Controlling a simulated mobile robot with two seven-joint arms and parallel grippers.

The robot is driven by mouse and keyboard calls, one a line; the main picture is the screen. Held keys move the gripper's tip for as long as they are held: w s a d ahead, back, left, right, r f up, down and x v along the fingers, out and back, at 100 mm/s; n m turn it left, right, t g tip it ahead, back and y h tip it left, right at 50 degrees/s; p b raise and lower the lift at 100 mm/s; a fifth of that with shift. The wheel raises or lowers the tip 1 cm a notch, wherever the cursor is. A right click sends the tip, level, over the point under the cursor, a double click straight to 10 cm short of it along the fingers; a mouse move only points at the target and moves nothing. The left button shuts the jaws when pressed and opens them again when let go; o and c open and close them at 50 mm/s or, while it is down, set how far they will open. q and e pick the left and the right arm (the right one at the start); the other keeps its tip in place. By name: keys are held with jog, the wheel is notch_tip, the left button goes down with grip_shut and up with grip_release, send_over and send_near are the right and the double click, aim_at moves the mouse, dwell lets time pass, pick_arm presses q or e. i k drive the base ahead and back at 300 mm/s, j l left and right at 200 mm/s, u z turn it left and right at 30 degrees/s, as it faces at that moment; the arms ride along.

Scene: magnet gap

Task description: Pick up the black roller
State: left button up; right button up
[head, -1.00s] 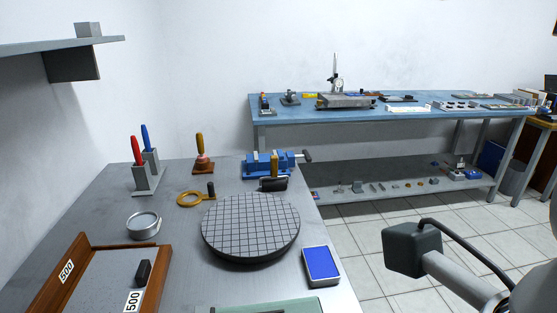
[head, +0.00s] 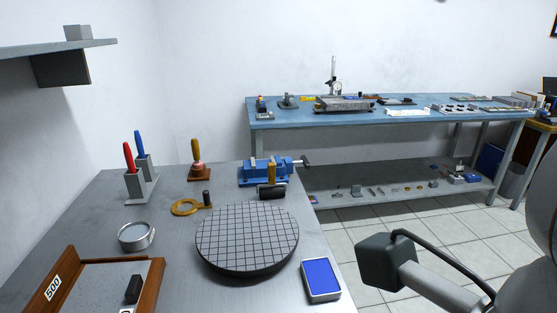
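The black roller (head: 272,192) lies on the grey metal table in the head view, with its yellow-brown handle pointing up and away. It is just behind the round gridded plate and in front of the blue vise. The end of my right arm, a dark grey block (head: 384,262), is at the lower right, beyond the table's right edge and well away from the roller. No fingers show on it, so I cannot tell whether that gripper is open or shut. My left gripper is not in view.
The round gridded plate (head: 247,238) fills the table's middle. The blue vise (head: 264,171) stands close behind the roller. A brass ring tool (head: 186,207), a wooden-handled stamp (head: 198,172), a blue pad (head: 321,279) and a wooden tray (head: 147,290) are also there. A blue bench (head: 400,118) is beyond.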

aim_at(277, 190)
jog(key=i+l+u, duration=0.45)
jog(key=u, duration=0.2)
jog(key=i+l+u, duration=0.4)
jog(key=l+u, duration=0.25)
jog(key=i+l+u, duration=0.1)
jog(key=l+u, duration=0.2)
jog(key=l, duration=0.2)
jog(key=i+l+u, duration=0.1)
jog(key=l+u, duration=0.55)
jog(key=l, duration=0.2)
jog(key=l+u, duration=0.35)
jog(key=k+l, duration=0.05)
